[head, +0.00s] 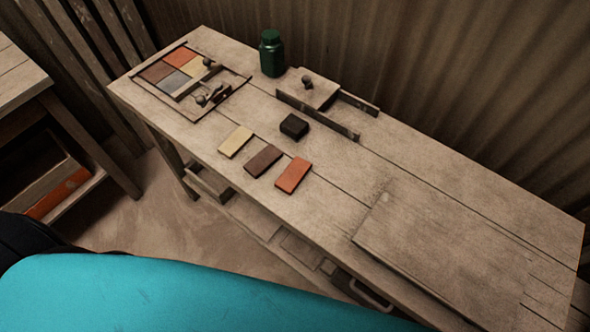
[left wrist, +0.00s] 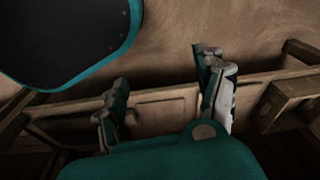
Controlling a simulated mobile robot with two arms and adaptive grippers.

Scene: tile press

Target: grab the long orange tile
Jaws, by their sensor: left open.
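The long orange tile (head: 293,175) lies flat on the wooden workbench (head: 330,205) in the head view. It is at the right end of a row of loose tiles, near the bench's front edge. A brown tile (head: 263,160) lies just left of it, and a cream tile (head: 235,141) further left. My left gripper (left wrist: 163,68) shows in the left wrist view, with its two fingers apart and nothing between them. It is not seen in the head view, and no tile is seen in the wrist view. My right gripper is in neither view.
A dark block (head: 294,126) sits behind the tiles. A framed tray (head: 150,84) with coloured tiles, including a shorter orange one, is at the far left. A green jar (head: 271,54) and wooden press parts (head: 318,92) stand at the back. A flat board (head: 430,235) lies at right.

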